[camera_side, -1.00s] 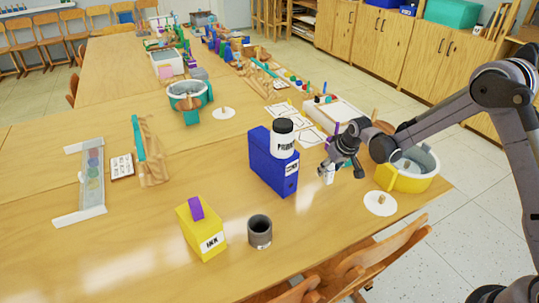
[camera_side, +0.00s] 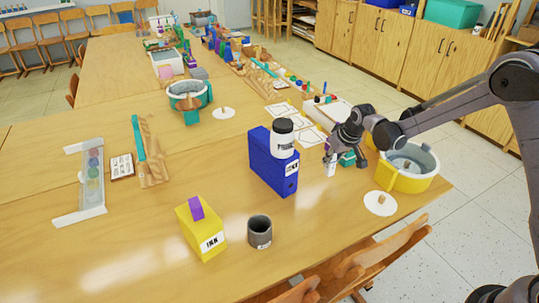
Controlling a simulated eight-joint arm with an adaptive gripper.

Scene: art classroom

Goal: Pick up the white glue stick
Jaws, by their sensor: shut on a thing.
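The white glue stick (camera_side: 331,169) is small and upright at the right part of the near table, just right of the blue box file. My gripper (camera_side: 331,158) is above it, pointing down, shut on its upper part. The fingers hide the top of the stick. I cannot tell whether its foot touches the table.
The blue box (camera_side: 268,167) with a white paint jar (camera_side: 282,140) on it stands close on the left. A yellow tub (camera_side: 408,178) and a teal object (camera_side: 360,159) are close on the right. A grey cup (camera_side: 259,231) and yellow ink box (camera_side: 203,233) stand nearer.

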